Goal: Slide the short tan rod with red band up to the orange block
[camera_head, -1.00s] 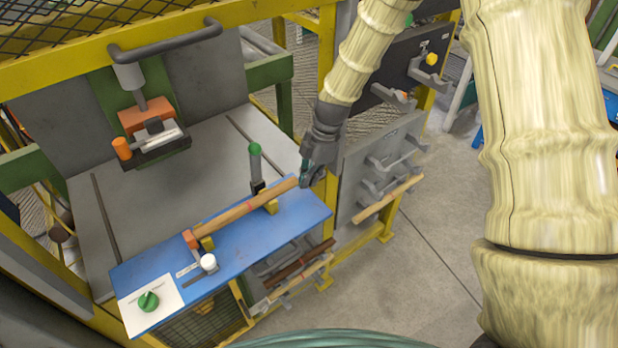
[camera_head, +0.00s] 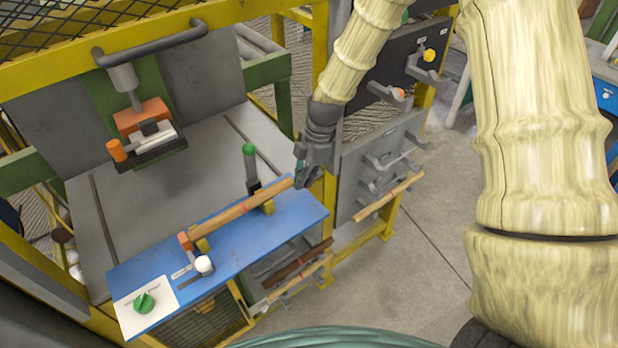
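The short tan rod with a red band (camera_head: 228,215) lies across two yellow supports on the blue panel. Its left end is at or very close to the orange block (camera_head: 184,241); I cannot tell whether they touch. My gripper (camera_head: 300,182) is at the rod's right end, pointing down. Its fingers are small and dark here, and I cannot tell whether they are apart or closed, or whether they touch the rod.
A green-topped lever (camera_head: 250,165) stands just behind the rod. A white knob (camera_head: 204,264) and a green dial (camera_head: 144,303) are at the panel's front left. Racks with other rods (camera_head: 388,198) are to the right and below.

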